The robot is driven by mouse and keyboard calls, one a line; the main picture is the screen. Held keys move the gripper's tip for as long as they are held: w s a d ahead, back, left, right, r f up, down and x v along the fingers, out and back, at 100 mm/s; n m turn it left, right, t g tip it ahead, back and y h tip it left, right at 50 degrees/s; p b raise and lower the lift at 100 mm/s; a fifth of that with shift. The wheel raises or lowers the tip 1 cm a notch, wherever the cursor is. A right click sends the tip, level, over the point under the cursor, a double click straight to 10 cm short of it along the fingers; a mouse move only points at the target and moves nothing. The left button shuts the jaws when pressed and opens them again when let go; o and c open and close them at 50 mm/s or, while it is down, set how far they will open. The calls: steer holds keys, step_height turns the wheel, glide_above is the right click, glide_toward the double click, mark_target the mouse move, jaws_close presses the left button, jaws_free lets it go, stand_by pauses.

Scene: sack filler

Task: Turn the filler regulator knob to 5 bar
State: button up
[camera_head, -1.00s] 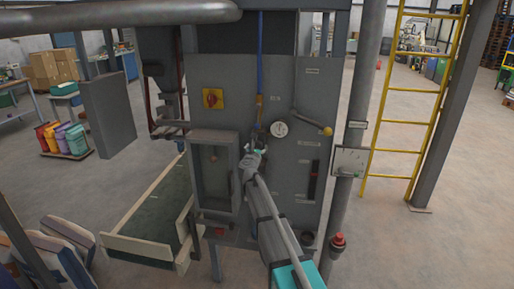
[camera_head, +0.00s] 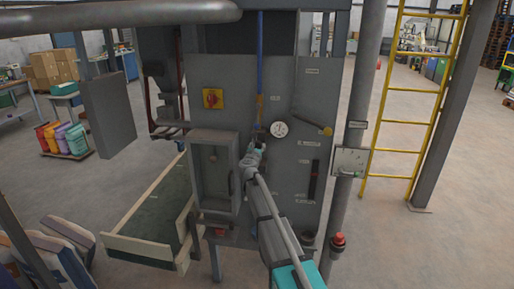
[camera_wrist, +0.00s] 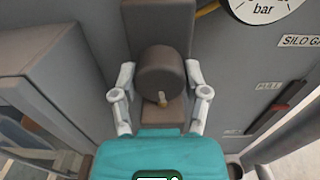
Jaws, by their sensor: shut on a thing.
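The regulator knob (camera_wrist: 163,66) is a dark brown-grey round cylinder with a small tan mark near its lower edge, in front of a brown-grey block. My gripper (camera_wrist: 160,78) has one pale finger at each side of the knob and is shut on it. In the head view my gripper (camera_head: 256,149) is at the filler panel, hiding the knob. The round white pressure gauge (camera_head: 280,129) is up and right of it. In the wrist view only the gauge's lower part (camera_wrist: 262,8), marked "bar", shows. The needle reading is too small to tell.
A glazed box (camera_head: 214,172) sticks out left of my gripper. A yellow-tipped lever (camera_head: 327,131) and a dark slot (camera_head: 314,180) are to the right. A blue hose (camera_head: 260,45) runs down from above. A red-and-yellow switch (camera_head: 213,98) is higher left.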

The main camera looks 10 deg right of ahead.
steer(key=shift+n, duration=0.3)
steer(key=o, duration=1.1)
steer(key=shift+o, duration=0.2)
steer(key=v, duration=1.2)
steer(key=shift+a+r, duration=0.1)
